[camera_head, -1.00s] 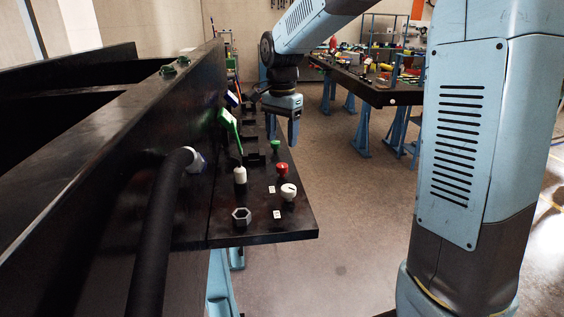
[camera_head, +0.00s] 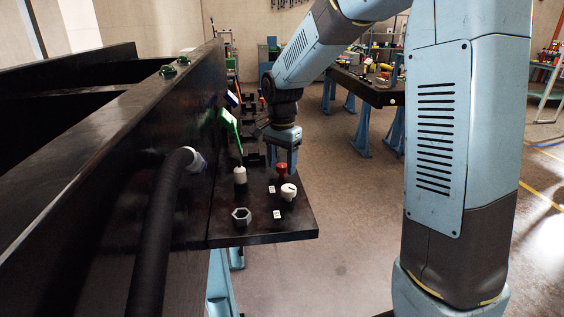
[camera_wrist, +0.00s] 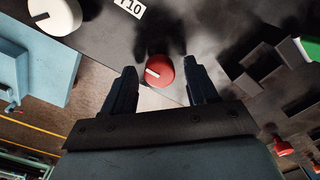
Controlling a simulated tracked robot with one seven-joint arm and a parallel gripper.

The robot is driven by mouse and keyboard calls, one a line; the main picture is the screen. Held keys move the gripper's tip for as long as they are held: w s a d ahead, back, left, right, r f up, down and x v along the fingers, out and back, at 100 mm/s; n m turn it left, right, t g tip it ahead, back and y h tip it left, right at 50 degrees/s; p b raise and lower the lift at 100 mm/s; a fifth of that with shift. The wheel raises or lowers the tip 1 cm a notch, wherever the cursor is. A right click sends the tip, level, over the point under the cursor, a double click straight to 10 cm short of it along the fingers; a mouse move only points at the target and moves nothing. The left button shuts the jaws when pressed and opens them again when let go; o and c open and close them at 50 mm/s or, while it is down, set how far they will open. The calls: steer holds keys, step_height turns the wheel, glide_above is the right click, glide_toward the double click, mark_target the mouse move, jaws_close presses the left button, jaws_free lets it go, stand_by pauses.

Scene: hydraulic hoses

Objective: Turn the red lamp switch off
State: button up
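The red lamp switch (camera_head: 282,169) is a small round red knob on the black panel, behind the white knob. In the wrist view the red knob (camera_wrist: 159,71) shows a white marker line and lies just beyond and between the fingertips. My gripper (camera_head: 287,160) points down over the panel by the red switch and partly hides what is behind it. In the wrist view my gripper (camera_wrist: 160,80) is open, one finger to each side of the knob, with gaps visible. I cannot tell how high the fingertips are above the panel.
A green handle (camera_head: 230,128) and a thick black hose (camera_head: 157,235) are to the left. Open floor lies right of the panel.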

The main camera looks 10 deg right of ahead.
steer(key=c, duration=1)
steer(key=shift+o, duration=0.2)
steer(key=shift+n, duration=0.5)
steer(key=n, duration=0.3)
steer(key=shift+n, duration=0.4)
steer(key=n, duration=0.4)
steer(key=shift+n, duration=0.3)
steer(key=n, duration=0.4)
steer(key=shift+n, duration=2.2)
